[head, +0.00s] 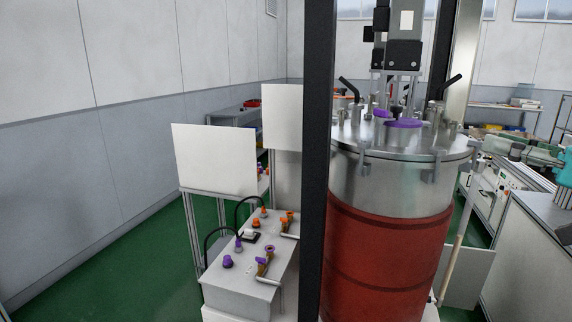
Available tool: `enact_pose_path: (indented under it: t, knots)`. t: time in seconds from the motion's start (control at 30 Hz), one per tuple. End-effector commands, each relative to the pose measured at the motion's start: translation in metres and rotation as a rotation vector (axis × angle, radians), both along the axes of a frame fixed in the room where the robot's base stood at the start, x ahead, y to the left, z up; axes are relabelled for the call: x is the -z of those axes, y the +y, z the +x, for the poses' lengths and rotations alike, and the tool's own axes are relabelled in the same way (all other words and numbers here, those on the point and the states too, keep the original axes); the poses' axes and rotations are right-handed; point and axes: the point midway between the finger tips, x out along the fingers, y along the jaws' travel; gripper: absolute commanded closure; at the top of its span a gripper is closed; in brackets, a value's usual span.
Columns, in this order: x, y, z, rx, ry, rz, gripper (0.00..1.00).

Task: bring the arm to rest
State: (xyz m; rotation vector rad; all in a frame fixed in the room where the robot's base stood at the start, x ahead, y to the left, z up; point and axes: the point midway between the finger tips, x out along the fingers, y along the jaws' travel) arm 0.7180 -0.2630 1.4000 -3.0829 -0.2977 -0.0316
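My arm and my gripper do not show in the head view, so I cannot see the arm's pose or whether the gripper is open or holds anything.
A large steel vessel (385,185) with a red lower jacket (385,265) stands right of a dark upright post (317,160). A grey box (245,285) with purple and orange fittings is at its left. White panels (215,158) stand behind. Green floor (110,270) is clear at left.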

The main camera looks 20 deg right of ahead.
Motion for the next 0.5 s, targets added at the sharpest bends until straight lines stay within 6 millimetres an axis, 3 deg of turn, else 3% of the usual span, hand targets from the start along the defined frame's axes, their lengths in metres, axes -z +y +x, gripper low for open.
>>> enact_pose_path:
  t: [0.37, 0.5]
  knots:
    - [0.041, 0.001, 0.025, 0.006, -0.03, 0.12, 0.64]
    - [0.069, 0.004, 0.039, 0.019, -0.043, 0.19, 0.64]
